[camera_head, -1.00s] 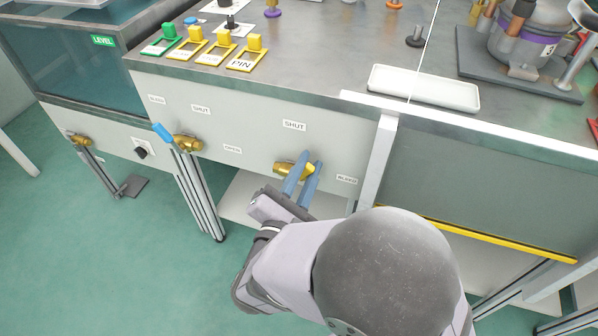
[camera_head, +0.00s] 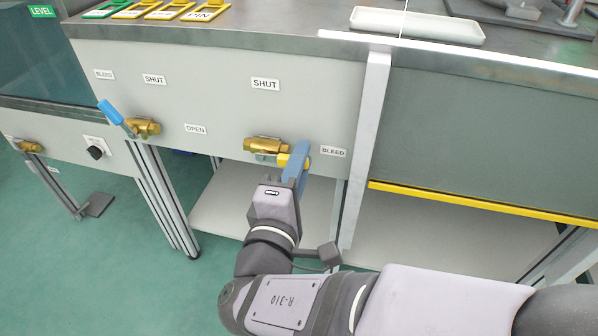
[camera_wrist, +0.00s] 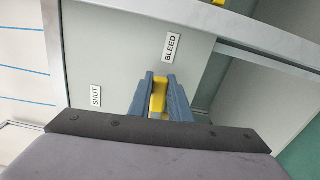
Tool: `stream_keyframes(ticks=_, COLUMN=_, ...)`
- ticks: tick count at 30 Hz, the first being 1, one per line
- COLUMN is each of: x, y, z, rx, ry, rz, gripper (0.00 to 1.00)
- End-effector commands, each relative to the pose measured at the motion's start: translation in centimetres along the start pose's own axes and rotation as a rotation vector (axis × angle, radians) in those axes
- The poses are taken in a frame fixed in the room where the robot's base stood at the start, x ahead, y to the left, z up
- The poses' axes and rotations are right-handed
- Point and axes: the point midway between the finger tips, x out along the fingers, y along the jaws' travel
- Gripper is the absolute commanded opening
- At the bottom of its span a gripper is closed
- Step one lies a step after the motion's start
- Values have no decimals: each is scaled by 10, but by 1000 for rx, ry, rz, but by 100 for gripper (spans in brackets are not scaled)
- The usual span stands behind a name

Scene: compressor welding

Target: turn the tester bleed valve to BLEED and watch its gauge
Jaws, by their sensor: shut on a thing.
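The tester bleed valve is a brass valve body (camera_head: 262,146) on the grey front panel, below a SHUT label (camera_head: 265,84). Its yellow handle (camera_head: 283,160) points right, towards the BLEED label (camera_head: 333,152). My gripper (camera_head: 297,164) is shut on this handle with its blue fingers, which hide most of it. In the wrist view the yellow handle (camera_wrist: 158,94) sits between the two fingers, with the BLEED label (camera_wrist: 171,47) just beyond them and the SHUT label (camera_wrist: 96,96) to the left. I see no gauge in either view.
Another brass valve (camera_head: 142,127) with a blue handle (camera_head: 110,112) is to the left on the same panel. A pale upright post (camera_head: 366,140) stands just right of the BLEED label. A white tray (camera_head: 422,24) lies on the bench top. A lower shelf (camera_head: 225,205) is beneath the panel.

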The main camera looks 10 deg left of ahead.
Motion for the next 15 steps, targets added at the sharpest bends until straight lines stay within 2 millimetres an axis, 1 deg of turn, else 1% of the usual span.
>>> stream_keyframes(ticks=1, x=0, y=-7, z=0, rx=21, ry=0, rz=-2, gripper=0)
stream_keyframes(ticks=6, x=0, y=-8, z=0, rx=65, ry=0, rz=-2, gripper=0)
stream_keyframes(ticks=15, x=0, y=-6, z=0, rx=82, ry=0, rz=-2, gripper=0)
